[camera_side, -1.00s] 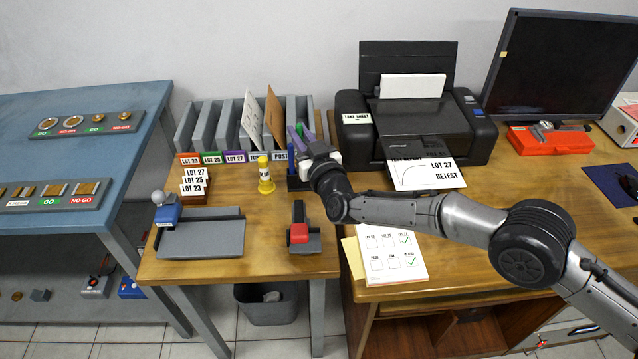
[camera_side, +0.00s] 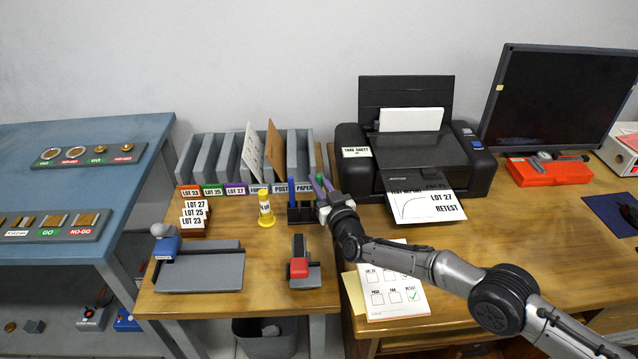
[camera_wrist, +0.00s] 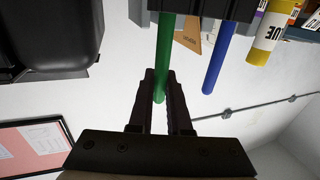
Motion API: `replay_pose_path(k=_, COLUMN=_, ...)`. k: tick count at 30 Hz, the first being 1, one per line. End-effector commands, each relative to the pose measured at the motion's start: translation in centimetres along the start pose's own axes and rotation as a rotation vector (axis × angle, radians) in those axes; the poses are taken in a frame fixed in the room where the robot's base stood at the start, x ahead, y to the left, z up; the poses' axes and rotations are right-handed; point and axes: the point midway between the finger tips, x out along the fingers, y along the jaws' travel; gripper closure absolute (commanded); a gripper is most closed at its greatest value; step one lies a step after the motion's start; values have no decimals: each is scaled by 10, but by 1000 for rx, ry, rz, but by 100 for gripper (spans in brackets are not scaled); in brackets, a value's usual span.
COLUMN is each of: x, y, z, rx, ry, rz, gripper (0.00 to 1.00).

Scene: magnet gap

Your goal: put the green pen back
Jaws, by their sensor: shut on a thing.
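The green pen (camera_wrist: 163,50) is held between the two dark fingers of my gripper (camera_wrist: 159,80) in the wrist view. Its far end meets the edge of the black pen holder (camera_wrist: 207,7); I cannot tell how deep inside it is. In the side view the green pen (camera_side: 316,186) stands slightly tilted at the right side of the holder (camera_side: 299,214), with my gripper (camera_side: 322,190) just right of it. A blue pen (camera_side: 291,192) stands in the holder, and shows in the wrist view (camera_wrist: 217,62).
A yellow glue stick (camera_side: 265,208) stands left of the holder. Grey file slots (camera_side: 208,158) stand behind, and a black printer (camera_side: 415,145) is at right. Checklist sheets (camera_side: 393,290) lie at front right.

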Motion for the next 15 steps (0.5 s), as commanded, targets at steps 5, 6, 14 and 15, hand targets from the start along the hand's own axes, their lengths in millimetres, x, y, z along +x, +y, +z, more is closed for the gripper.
replay_pose_path(k=5, x=0, y=0, z=2, rx=1, ry=2, rz=0, gripper=100)
replay_pose_path(k=6, x=0, y=0, z=2, rx=0, ry=2, rz=0, gripper=100)
replay_pose_path(k=14, x=0, y=0, z=5, rx=0, ry=1, rz=0, gripper=75)
replay_pose_path(k=15, x=0, y=0, z=5, rx=0, ry=0, rz=0, gripper=68)
